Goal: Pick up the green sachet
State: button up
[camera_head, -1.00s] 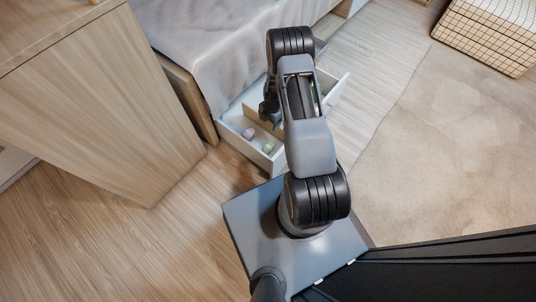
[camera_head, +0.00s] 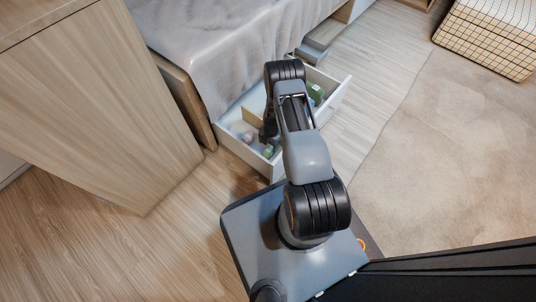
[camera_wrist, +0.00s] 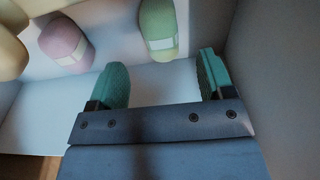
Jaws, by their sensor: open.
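The green sachet (camera_wrist: 158,28) is a small rounded green piece with a pale band, lying in the white drawer (camera_head: 235,150). It also shows near the drawer's front in the head view (camera_head: 269,151). My gripper (camera_wrist: 160,76) is open and empty, its two teal-padded fingers spread apart. In the wrist view the sachet lies ahead of the fingertips, within the gap sideways, and the two look apart. In the head view my gripper (camera_head: 267,136) is low at the drawer, right by the sachet, and partly hidden by my arm.
A pink sachet (camera_wrist: 65,40) lies left of the green one. A yellowish object (camera_wrist: 10,45) is at the wrist view's left edge. A drawer wall (camera_wrist: 265,70) stands close right of my right finger. A larger green item (camera_head: 316,93) sits in the drawer's right part.

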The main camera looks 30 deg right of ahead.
aim_at(268, 150)
jog(key=f, duration=0.1)
jog(key=f+b, duration=0.1)
jog(key=f, duration=0.1)
jog(key=f+b, duration=0.1)
jog(key=shift+s+a+f, duration=0.2)
jog(key=shift+a, duration=0.05)
jog(key=shift+r, duration=0.1)
jog(key=shift+c, duration=0.4)
jog(key=c, duration=0.9)
